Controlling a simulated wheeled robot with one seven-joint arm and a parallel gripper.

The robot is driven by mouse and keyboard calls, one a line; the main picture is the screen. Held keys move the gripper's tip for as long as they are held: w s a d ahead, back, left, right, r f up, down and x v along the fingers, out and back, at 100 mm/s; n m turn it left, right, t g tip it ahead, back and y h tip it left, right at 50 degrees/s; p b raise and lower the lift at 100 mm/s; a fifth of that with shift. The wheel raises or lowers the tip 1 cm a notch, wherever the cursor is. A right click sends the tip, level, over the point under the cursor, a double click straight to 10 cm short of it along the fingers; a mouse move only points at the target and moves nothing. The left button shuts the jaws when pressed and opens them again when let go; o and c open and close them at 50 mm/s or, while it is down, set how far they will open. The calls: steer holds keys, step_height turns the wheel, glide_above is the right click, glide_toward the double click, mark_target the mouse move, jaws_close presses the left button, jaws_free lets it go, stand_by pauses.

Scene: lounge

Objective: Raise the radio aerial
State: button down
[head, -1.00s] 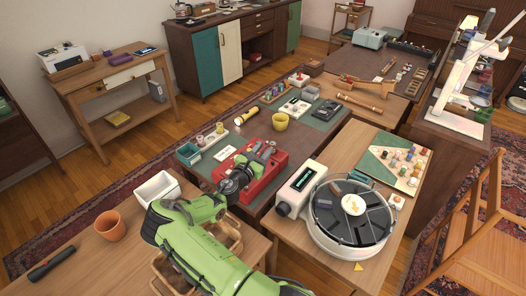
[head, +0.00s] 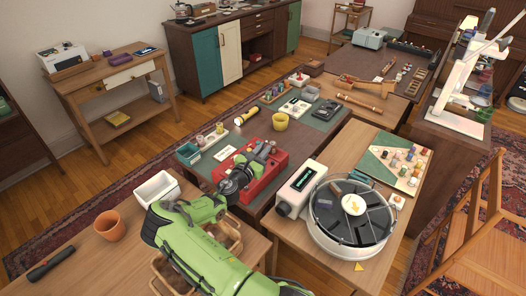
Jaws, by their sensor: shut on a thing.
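A red box-shaped thing, which looks like the radio (head: 271,180), stands on the dark table in the middle of the head view. My green arm reaches up to it from the bottom of the picture. My gripper (head: 258,154) is over the top of the red body, shut on a thin part there that looks like the aerial. The dark wrist and the fingers hide most of that part, so its angle cannot be told. The left side of the radio is also partly hidden by my wrist.
A white device (head: 299,189) and a round turntable-like tray (head: 322,235) stand close to the right of my arm. A white bin (head: 157,189) and a terracotta pot (head: 110,226) stand left. A yellow cup (head: 280,122) is behind the radio.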

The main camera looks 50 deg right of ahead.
steer(key=a+h+b, duration=0.1)
steer(key=b, duration=0.1)
steer(key=a+r+t+h+b, duration=0.1)
steer(key=a+h+b, duration=0.1)
steer(key=a+r+n+h+b, duration=0.1)
steer(key=b, duration=0.1)
steer(key=shift+s+a+r+t, duration=0.15)
steer(key=shift+a+t, duration=0.15)
steer(key=shift+a, duration=0.1)
steer(key=shift+s+a+r+n+t+h+b, duration=0.1)
steer(key=shift+a+r+n+t+h+b, duration=0.2)
steer(key=shift+a+h+b, duration=0.55)
steer(key=shift+s+a+r+n+t+h+b, duration=0.1)
steer(key=shift+a+r+t+h+b, duration=0.2)
steer(key=shift+a+h+b, duration=0.6)
steer(key=shift+d+y, duration=0.1)
steer(key=shift+y, duration=0.15)
steer(key=c, duration=1.3)
jaws_free()
steer(key=shift+o, duration=0.2)
step_height(320, 180, up, 10)
steer(key=p, duration=0.2)
steer(key=shift+p, duration=0.35)
